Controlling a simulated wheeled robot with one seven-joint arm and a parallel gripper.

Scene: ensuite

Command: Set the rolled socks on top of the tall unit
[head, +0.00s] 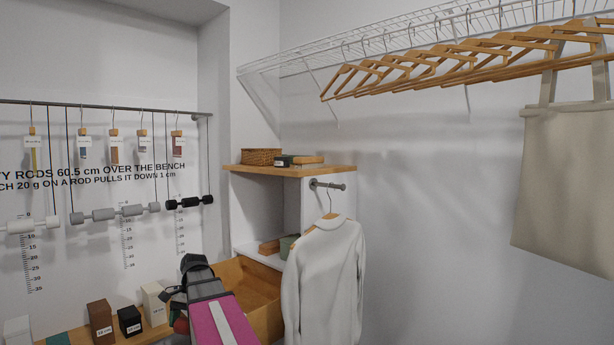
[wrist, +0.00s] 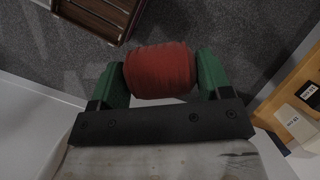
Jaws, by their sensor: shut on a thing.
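The rolled socks (wrist: 160,72) are a dark red roll. In the wrist view they are squeezed between the green fingers of my gripper (wrist: 160,62), above a grey carpet. In the head view my gripper is mostly hidden behind my arm, low and left of the unit, with a bit of the red socks (head: 181,325) showing. The tall unit is white with a wooden top (head: 290,172). It stands in the corner, and its top is higher in the picture than my gripper.
A wicker basket (head: 261,156) and a flat stack (head: 299,161) occupy the unit's top, leaving bare wood along the front. Below are an open wooden drawer (head: 250,285) and a hanging white shirt (head: 322,275). Labelled blocks (head: 100,321) stand on the bench at left. Hangers (head: 440,65) hang at upper right.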

